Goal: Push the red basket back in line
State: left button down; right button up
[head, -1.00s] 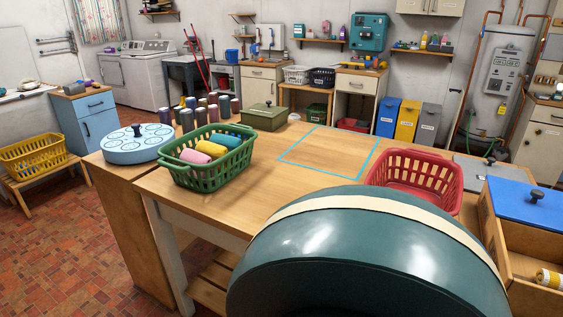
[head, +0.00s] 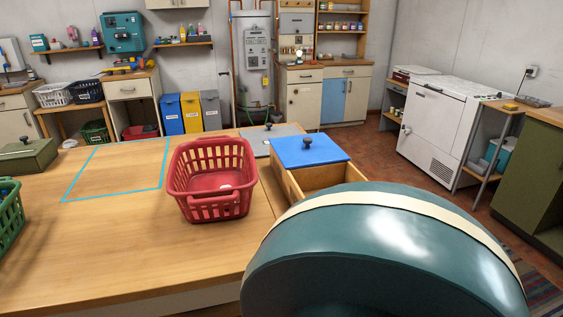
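The red basket (head: 212,178) stands upright on the wooden table (head: 110,240), just right of a blue taped outline (head: 115,193). Its base looks outside the outline, and its upper left rim comes close to the outline's right side in the picture. The basket looks empty. A green basket (head: 9,212) is cut off at the left edge of the view. Neither my left nor my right gripper is in view.
Right of the red basket is a drawer box with a blue lid (head: 308,152), its front part open. A grey plate (head: 270,137) lies behind it. A green box (head: 27,157) sits at the far left. The taped area is empty. A teal part of mine covers the lower right.

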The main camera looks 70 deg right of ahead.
aim_at(215, 178)
jog(key=z, duration=1.75)
